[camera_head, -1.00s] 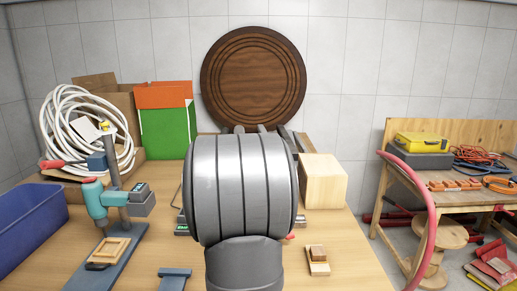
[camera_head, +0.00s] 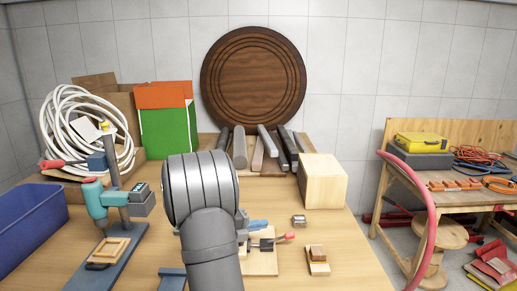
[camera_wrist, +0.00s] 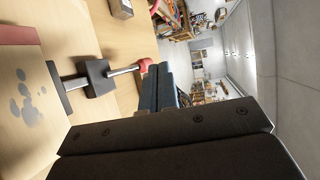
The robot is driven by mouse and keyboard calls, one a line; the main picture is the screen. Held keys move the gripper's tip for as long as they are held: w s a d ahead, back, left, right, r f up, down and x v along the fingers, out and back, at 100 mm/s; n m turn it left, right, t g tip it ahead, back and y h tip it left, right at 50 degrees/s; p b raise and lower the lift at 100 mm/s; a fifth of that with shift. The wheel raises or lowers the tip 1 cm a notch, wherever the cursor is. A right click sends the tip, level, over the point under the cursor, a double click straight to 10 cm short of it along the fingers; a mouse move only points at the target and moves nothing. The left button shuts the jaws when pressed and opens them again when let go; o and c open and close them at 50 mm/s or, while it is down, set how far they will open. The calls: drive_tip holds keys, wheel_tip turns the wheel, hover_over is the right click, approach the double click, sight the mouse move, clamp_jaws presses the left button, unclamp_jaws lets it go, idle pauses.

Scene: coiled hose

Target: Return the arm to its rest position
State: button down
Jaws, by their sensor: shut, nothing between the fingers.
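My arm's large grey joint (camera_head: 200,190) rises from the bottom centre in the head view and hides part of the bench. In the wrist view, my gripper (camera_wrist: 160,88) has its blue-grey fingers together with nothing between them. It is close to a clamp with a red-tipped rod (camera_wrist: 98,77) on a pale wooden board. In the head view this board (camera_head: 262,265) lies just right of the arm, and the arm hides most of the gripper. The white coiled hose (camera_head: 62,110) leans at the back left.
A teal drill stand (camera_head: 95,203) and a blue bin (camera_head: 28,222) stand at left. A wooden block (camera_head: 322,182) and grey bars (camera_head: 257,155) are at the back. A small metal cylinder (camera_head: 299,220) and wooden blocks (camera_head: 317,262) lie right. A pink hose (camera_head: 430,220) curves at far right.

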drive_tip(key=s+a+h, duration=0.1)
drive_tip(key=s+a, duration=0.5)
drive_tip(key=a, duration=0.7)
drive_tip(key=shift+s+a+r+n+t, duration=0.15)
drive_tip(key=shift+a+n+t, duration=0.15)
drive_tip(key=shift+n, duration=0.1)
drive_tip(key=shift+w+d+m+g+y, duration=0.35)
drive_tip(key=shift+w+d, duration=0.7)
drive_tip(key=shift+d, duration=1.5)
drive_tip(key=shift+w+d+m+y, duration=0.2)
drive_tip(key=shift+w+d+y, duration=0.65)
drive_tip(key=shift+d, duration=1.65)
drive_tip(key=shift+w+d+m+g+y, duration=0.2)
drive_tip(key=shift+w+d, duration=1.05)
drive_tip(key=shift+d, duration=1.3)
drive_tip(key=shift+a, duration=0.1)
